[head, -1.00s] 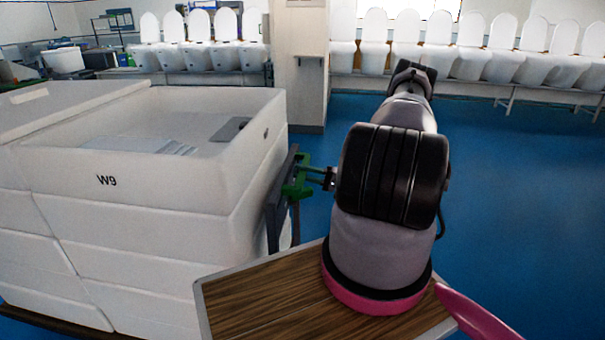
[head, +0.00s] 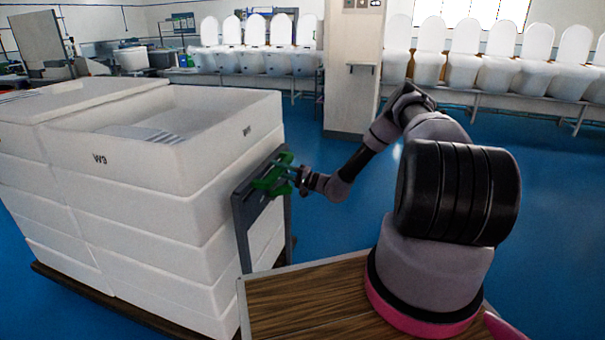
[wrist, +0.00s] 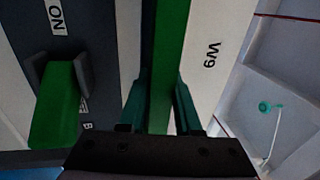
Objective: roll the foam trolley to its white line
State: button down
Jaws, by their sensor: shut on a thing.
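The foam trolley carries stacked white foam boxes (head: 150,205) marked W9 on a dark low base (head: 105,310). A dark upright frame (head: 243,225) with a green handle (head: 268,181) stands at its right end. My gripper (head: 288,176) reaches it from the right and is shut on the green handle. In the wrist view the green bar (wrist: 170,45) runs between my gripper's fingers (wrist: 160,105). A second green part (wrist: 58,105) sits on the dark panel beside it. I see no white line on the floor in view.
Blue floor (head: 345,235) is open to the right of the trolley. A white pillar (head: 350,75) stands behind it. Rows of white toilets (head: 500,75) stand on benches along the back. My wooden top and arm fill the lower right.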

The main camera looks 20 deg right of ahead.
aim_at(259, 167)
jog(key=w+a, duration=0.1)
jog(key=a, duration=0.1)
jog(key=w+a, duration=0.1)
jog(key=a, duration=0.2)
jog(key=w+a, duration=0.2)
jog(key=shift+a+f, duration=0.15)
jog(key=shift+f, duration=0.2)
jog(key=c, duration=0.6)
grip_release()
jog(key=shift+a, duration=0.1)
jog(key=shift+w+r, duration=0.1)
jog(key=shift+d, duration=0.6)
jog(key=v, duration=1)
jog(key=shift+s, duration=0.25)
jog(key=shift+a, duration=0.1)
